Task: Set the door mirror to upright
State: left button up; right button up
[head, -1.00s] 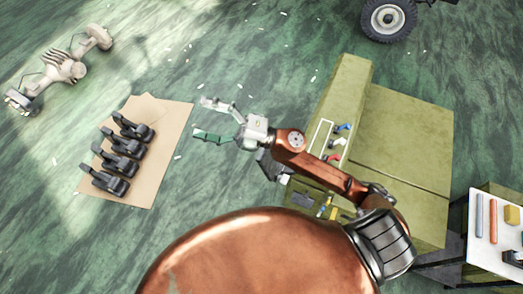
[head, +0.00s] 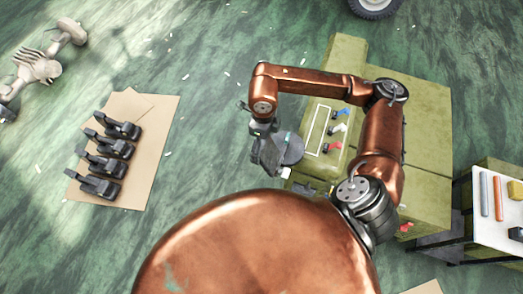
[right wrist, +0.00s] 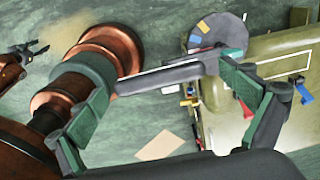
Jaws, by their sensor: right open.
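The door mirror (head: 291,148) shows in the head view as a dark round disc at the left edge of the olive door panel (head: 345,60). In the right wrist view the mirror (right wrist: 217,34) is a grey disc with coloured patches on its face. A dark grey bar (right wrist: 165,77) runs below it, between my fingers. My right gripper (head: 264,150) points down beside the mirror, partly hiding it. In the right wrist view my right gripper (right wrist: 172,100) is open, its green-padded fingers far apart. What looks like my left gripper (right wrist: 25,50) is at the wrist view's left edge, its jaws unclear.
The panel carries a white outlined frame (head: 317,130) and blue and red levers (head: 335,147). Several black clamp-like parts (head: 105,165) lie on brown cardboard (head: 150,150). A side table (head: 490,233) stands at the right. The green floor between cardboard and panel is clear.

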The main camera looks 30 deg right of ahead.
aim_at(269, 155)
jog(key=shift+f+p, duration=0.45)
jog(key=shift+f, duration=2.65)
jog(key=c, duration=1.7)
jog(key=shift+a, duration=0.1)
